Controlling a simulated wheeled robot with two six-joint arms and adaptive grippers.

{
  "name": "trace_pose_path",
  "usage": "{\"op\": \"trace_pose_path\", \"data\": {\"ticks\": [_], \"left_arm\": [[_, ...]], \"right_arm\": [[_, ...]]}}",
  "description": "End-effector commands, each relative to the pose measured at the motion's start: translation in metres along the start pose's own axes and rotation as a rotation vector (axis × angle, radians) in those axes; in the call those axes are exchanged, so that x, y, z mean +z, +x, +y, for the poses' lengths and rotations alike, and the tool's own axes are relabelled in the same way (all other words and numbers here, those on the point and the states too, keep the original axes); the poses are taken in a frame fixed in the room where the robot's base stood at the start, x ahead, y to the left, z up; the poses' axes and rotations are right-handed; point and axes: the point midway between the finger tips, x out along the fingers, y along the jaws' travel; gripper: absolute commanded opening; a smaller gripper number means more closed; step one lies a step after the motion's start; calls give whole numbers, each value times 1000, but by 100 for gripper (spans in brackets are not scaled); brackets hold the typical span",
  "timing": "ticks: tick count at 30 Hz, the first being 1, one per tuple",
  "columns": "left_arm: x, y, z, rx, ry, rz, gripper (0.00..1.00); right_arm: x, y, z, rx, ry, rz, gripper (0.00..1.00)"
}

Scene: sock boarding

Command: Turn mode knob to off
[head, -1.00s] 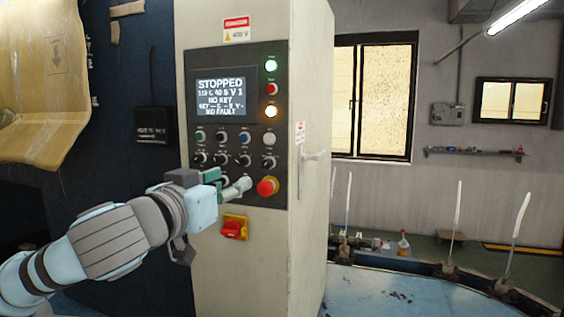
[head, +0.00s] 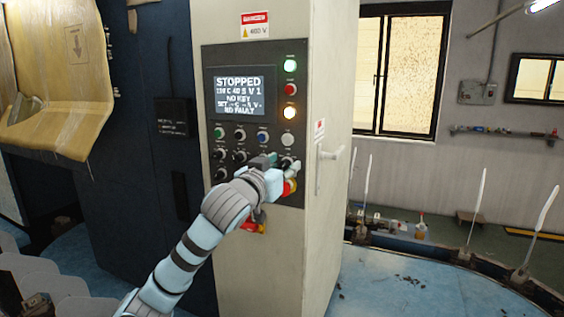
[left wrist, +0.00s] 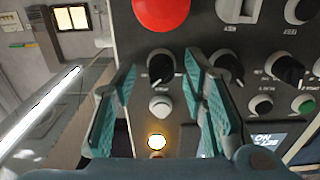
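The control panel (head: 230,130) on the cream cabinet has several black-and-white knobs below its screen. My left gripper (head: 279,165) is in front of the right end of the knob row, partly covering the lower panel. In the left wrist view the gripper (left wrist: 160,100) is open, with its teal fingers apart. The rightmost knob (left wrist: 160,65) of that row lies between the fingers, with no clear contact. Another knob (left wrist: 228,68) is just beyond the right finger. I cannot read which knob is the mode knob. The screen (head: 240,92) reads STOPPED. My right gripper is not in view.
The red emergency-stop button (left wrist: 162,12) is close by, partly hidden by my gripper in the head view. A white button (left wrist: 160,105) and a lit amber lamp (left wrist: 157,142) are also near the fingers.

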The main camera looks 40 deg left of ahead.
Motion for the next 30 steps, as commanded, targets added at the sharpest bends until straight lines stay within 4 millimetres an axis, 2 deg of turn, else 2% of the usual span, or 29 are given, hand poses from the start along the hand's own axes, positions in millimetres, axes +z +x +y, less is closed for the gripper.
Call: {"op": "trace_pose_path", "data": {"ticks": [3, 4, 11, 22, 30], "left_arm": [[1, 0, 0, 0, 0, 0, 40], [1, 0, 0, 0, 0, 0, 36], [1, -1, 0, 0, -1, 0, 0], [2, -1, 0, 1, -32, 0, 0], [3, -1, 0, 1, -171, 1, 0]], "right_arm": [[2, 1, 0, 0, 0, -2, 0], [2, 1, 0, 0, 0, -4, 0], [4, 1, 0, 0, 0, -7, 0], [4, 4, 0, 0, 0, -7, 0], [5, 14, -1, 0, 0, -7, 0]]}}
